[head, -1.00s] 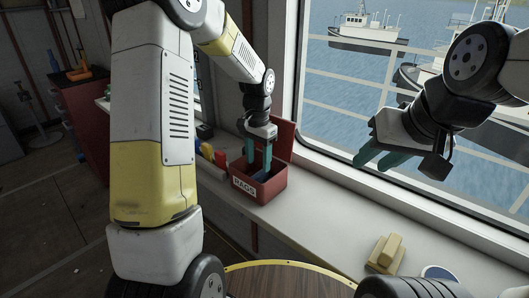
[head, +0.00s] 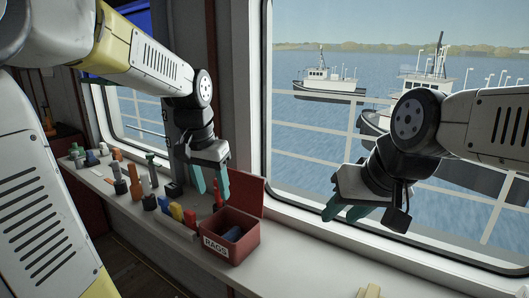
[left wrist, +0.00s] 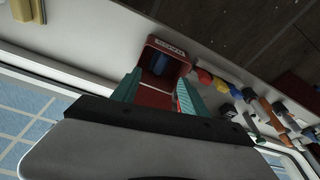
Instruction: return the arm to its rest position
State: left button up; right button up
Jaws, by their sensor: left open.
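My left gripper (head: 211,190) is open and empty. It is raised above the window ledge, up and to the left of the red RAGS box (head: 216,249). The box stands on the ledge with its lid open, and a blue rag (head: 232,234) lies inside. In the left wrist view the box (left wrist: 143,96) shows beyond my two teal fingers, with the blue rag (left wrist: 159,63) in it. My right gripper (head: 339,213) hangs in front of the window at the right. Its teal fingers look apart, with nothing between them.
Several coloured tools and blocks (head: 136,183) stand in a row on the ledge (head: 290,272) left of the box. A yellowish block (head: 370,292) is at the bottom edge. The window (head: 300,130) rises behind. The ledge right of the box is mostly clear.

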pick_arm(q)
jog(key=s+r+n+t+h, duration=0.1)
jog(key=s+r+n+t, duration=0.1)
jog(key=s, duration=1.1)
jog(key=shift+s+a+n+t, duration=0.3)
jog(key=shift+a+n+t, duration=0.15)
jog(key=shift+n+t, duration=0.4)
